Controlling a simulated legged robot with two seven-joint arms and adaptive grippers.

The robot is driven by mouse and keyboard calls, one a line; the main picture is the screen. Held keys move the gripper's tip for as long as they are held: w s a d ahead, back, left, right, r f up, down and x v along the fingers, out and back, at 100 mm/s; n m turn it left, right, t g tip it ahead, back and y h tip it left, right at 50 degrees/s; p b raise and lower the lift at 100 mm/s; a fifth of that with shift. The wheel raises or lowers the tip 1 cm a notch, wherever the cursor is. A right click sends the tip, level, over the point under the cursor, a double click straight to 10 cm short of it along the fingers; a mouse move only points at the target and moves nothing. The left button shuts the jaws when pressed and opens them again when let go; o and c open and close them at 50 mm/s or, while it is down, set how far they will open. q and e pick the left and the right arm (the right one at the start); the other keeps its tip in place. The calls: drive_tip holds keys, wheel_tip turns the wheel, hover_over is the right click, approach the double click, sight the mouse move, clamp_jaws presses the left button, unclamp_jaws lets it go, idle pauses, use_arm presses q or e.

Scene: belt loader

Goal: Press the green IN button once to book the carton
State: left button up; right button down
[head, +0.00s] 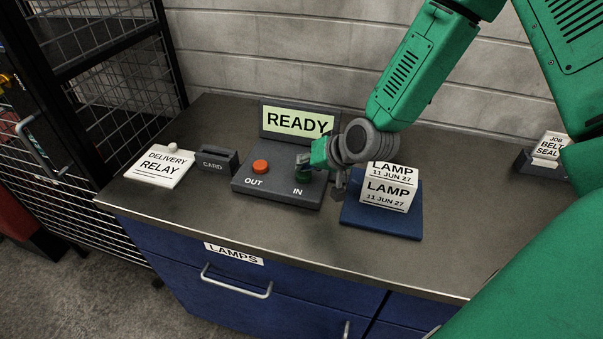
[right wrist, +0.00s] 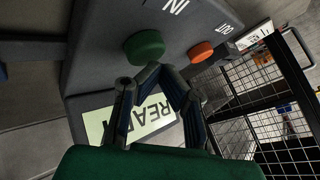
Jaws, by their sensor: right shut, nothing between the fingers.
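The dark grey console (head: 279,186) stands on the bench with an orange OUT button (head: 260,166) and the green IN button (head: 304,174), which is partly hidden by my right gripper (head: 304,160). In the right wrist view the green button (right wrist: 144,46) shows as a round cap. My right gripper (right wrist: 155,72) is shut and empty, its fingertips close to the edge of the cap; I cannot tell whether they touch. The screen (head: 297,123) reads READY. White pieces labelled LAMP (head: 387,191) stand on a blue base (head: 381,218) right of the console. My left gripper is out of view.
A DELIVERY RELAY card (head: 159,167) and a CARD holder (head: 217,162) lie left of the console. A BELT SEAL holder (head: 543,160) stands at the far right. A wire cage (head: 120,90) is at the left. The front bench strip is clear.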

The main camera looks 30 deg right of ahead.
drive_tip(key=shift+d+f, duration=0.15)
drive_tip(key=shift+d, duration=0.35)
drive_tip(key=shift+a, duration=0.75)
drive_tip(key=shift+d+f+b, duration=0.35)
drive_tip(key=shift+d+f, duration=0.1)
drive_tip(key=shift+d, duration=0.15)
drive_tip(key=shift+a+r, duration=0.1)
drive_tip(key=shift+a, duration=0.25)
drive_tip(key=shift+a+r+p, duration=0.1)
drive_tip(key=shift+r+p, duration=0.7)
drive_tip(key=shift+r, duration=0.15)
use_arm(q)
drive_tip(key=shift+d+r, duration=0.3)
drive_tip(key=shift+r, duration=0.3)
use_arm(e)
drive_tip(key=shift+d, duration=0.25)
